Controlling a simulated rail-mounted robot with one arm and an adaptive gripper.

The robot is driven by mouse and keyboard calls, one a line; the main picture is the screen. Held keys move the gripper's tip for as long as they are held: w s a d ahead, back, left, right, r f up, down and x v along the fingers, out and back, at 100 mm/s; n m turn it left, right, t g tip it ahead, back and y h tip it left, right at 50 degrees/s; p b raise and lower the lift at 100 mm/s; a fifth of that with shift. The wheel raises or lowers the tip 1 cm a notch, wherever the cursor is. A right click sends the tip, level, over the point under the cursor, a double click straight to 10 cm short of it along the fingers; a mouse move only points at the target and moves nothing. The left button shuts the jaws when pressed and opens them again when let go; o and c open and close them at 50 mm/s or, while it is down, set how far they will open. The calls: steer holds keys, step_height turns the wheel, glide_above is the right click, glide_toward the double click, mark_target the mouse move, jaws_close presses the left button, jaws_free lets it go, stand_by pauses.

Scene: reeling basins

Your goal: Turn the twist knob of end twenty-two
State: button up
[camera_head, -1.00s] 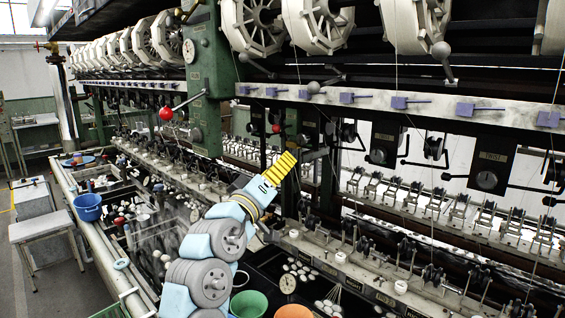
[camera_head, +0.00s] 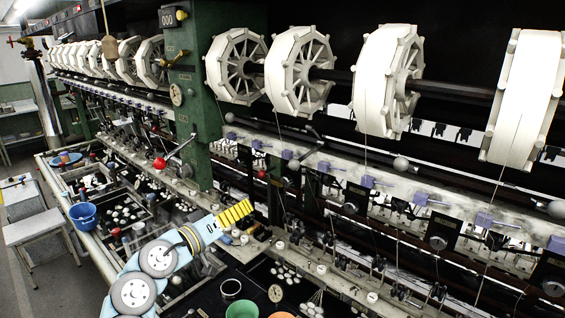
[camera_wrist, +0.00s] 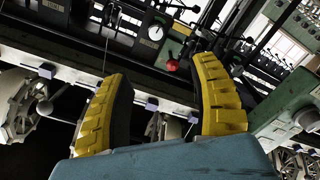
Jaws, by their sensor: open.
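Several dark plates with round grey twist knobs hang below the long pale rail in the head view. One knob (camera_head: 350,208) is near the middle, another knob (camera_head: 437,242) is right of it, and a third knob (camera_head: 552,287) is at the right edge. No end number is readable, so I cannot tell which is end twenty-two. My gripper (camera_head: 236,213) is left of these knobs in the picture, over the basin side, and touches none of them visibly. In the wrist view its two yellow ribbed fingers (camera_wrist: 160,66) are spread apart with nothing between them.
Large white reels (camera_head: 300,70) hang above the pale rail (camera_head: 335,168) with its purple levers. Threads run down from the reels. A blue bucket (camera_head: 84,215) stands at left, and a green bowl (camera_head: 243,305) is at the bottom.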

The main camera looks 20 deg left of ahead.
mark_target(284, 183)
steer(key=shift+h, duration=0.3)
steer(key=p+x, duration=0.3)
steer(key=x, duration=1.3)
steer(key=shift+w+d, duration=0.1)
jaws_close()
